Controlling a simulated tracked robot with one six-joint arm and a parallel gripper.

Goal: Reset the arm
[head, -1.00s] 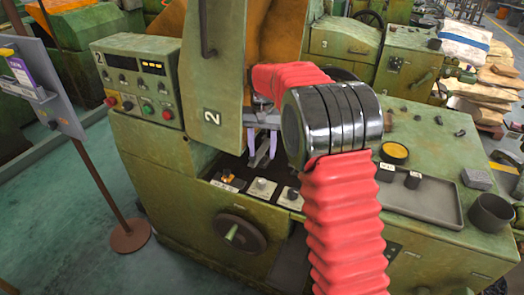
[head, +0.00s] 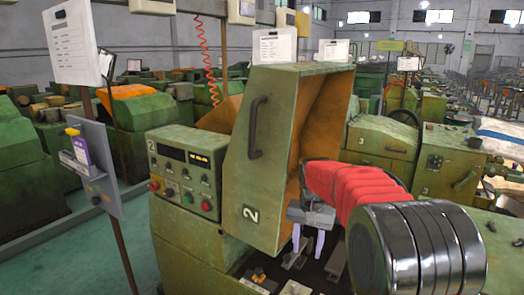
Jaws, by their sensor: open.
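My arm shows at the right, with a ribbed red sleeve and a dark, shiny banded joint at the lower right. My gripper (head: 308,240) points down in front of the green heading machine marked 2 (head: 205,222). Its two pale fingers are apart, with nothing seen between them. It is just right of the machine's raised green cover (head: 262,150), above the dark work bay (head: 300,268). I cannot tell whether it touches anything.
A control panel (head: 186,178) with buttons is on the machine's left. A grey stand (head: 95,165) with a purple-and-yellow item (head: 78,147) is further left. Another machine, marked 3 (head: 385,145), stands behind at the right. Green floor is open at the lower left.

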